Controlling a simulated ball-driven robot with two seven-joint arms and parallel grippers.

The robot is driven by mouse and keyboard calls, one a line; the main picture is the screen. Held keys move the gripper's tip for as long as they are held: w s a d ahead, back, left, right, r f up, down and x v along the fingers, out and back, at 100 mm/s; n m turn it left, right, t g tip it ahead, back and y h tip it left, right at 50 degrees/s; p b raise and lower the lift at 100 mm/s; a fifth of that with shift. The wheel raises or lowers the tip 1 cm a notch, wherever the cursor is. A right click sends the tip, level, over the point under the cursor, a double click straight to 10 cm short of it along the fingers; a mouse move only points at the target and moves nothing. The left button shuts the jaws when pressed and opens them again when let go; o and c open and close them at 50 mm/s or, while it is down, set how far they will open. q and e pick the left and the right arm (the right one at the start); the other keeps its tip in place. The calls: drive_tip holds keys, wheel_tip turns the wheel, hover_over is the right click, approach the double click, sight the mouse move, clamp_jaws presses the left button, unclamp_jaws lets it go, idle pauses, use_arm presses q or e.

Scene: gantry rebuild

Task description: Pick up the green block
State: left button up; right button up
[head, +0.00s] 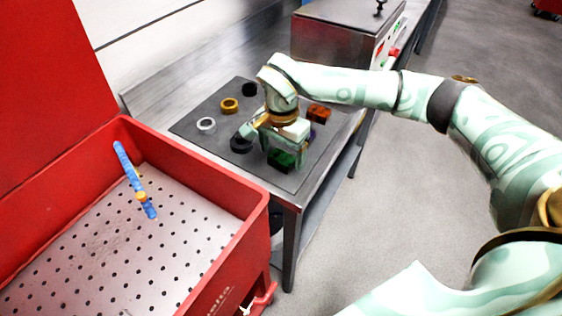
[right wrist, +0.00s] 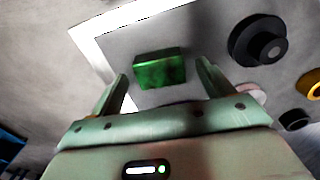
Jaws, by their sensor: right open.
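The green block (head: 284,160) lies on the dark mat (head: 228,151) near the table's front edge, partly covered by my right gripper in the head view. My right gripper (head: 272,146) is above the mat beside the block, with its jaws open. In the right wrist view the green block (right wrist: 160,69) shows between and beyond the two open fingertips (right wrist: 160,84). The fingers do not appear closed on it, and I cannot tell the exact gap. My left gripper is not in view.
Black, silver and brass ring-like parts (head: 229,104) lie left of my gripper on the mat. An orange-brown block (head: 319,113) lies to the right. A red cart (head: 236,241) stands at left, holding a blue rod (head: 133,175). A metal box (head: 335,35) stands behind.

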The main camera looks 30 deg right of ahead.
drive_tip(key=shift+f, duration=0.85)
drive_tip(key=c, duration=1.2)
drive_tip(key=shift+o, duration=0.2)
drive_tip(key=shift+r, duration=0.1)
